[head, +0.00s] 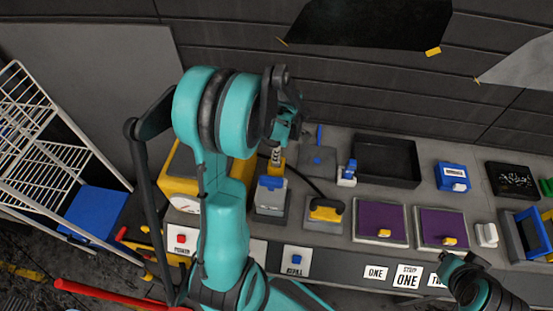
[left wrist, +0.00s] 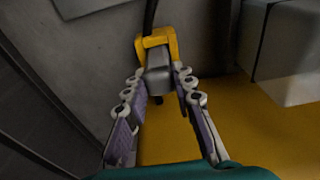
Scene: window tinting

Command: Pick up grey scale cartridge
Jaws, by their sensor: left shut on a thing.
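My left gripper (head: 277,150) reaches down at the back left of the bench, beside a yellow machine (head: 178,172). In the left wrist view, its two fingers (left wrist: 160,76) are shut on a grey block with a yellow bracket (left wrist: 157,56). A black cable runs up behind this piece. In the head view the yellow part of the piece (head: 276,163) shows just below the fingers. No label shows that it is the grey scale cartridge. My right gripper (head: 468,268) is at the lower right, above the front edge; its fingers are not clear.
A grey holder with a blue top (head: 271,196) and a yellow-handled tool (head: 325,210) stand just in front. Two purple pads (head: 380,217), a black tray (head: 387,163) and a blue box (head: 453,177) fill the bench rightward. A white wire rack (head: 50,120) stands left.

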